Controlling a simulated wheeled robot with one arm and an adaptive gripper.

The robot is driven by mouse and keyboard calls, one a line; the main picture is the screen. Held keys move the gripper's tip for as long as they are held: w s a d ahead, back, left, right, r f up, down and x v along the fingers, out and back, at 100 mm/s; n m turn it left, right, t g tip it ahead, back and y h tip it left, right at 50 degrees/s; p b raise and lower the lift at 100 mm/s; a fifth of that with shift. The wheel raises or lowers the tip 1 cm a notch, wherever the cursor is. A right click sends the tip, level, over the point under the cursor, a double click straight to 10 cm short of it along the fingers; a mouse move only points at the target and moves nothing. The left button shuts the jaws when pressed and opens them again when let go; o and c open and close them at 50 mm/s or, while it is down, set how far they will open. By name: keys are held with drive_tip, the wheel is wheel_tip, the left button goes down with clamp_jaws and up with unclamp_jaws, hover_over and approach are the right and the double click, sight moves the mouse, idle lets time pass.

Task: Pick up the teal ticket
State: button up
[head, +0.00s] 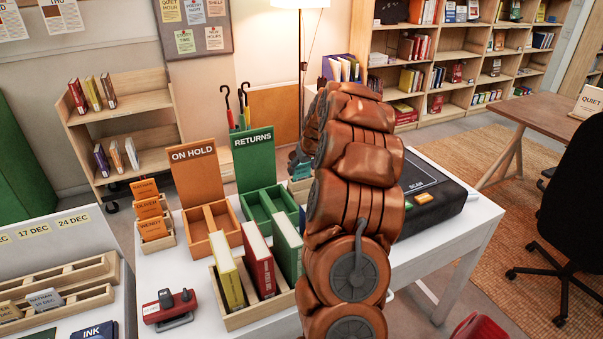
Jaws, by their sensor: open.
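A small teal piece (301,170), which looks like the teal ticket, shows just left of my arm, at the back of the white table. It stands over a small pale wooden holder (298,187), and my arm hides its right side. My gripper (296,158) is a small dark shape directly above or in front of the teal piece. It is open, mostly hidden behind my arm, and I cannot tell whether it touches the teal piece.
The white table (420,238) bears an orange ON HOLD tray (193,218), a green RETURNS tray (250,205), orange name tickets (150,208), a wooden box of books (238,318), a red stamp (168,308) and a black scanner (432,195). A black chair (575,190) stands right.

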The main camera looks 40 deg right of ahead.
drive_tip(key=shift+x, duration=0.8)
drive_tip(key=shift+c, duration=0.3)
drive_tip(key=c, duration=0.5)
drive_tip(key=shift+r, duration=0.15)
drive_tip(key=shift+c, duration=0.2)
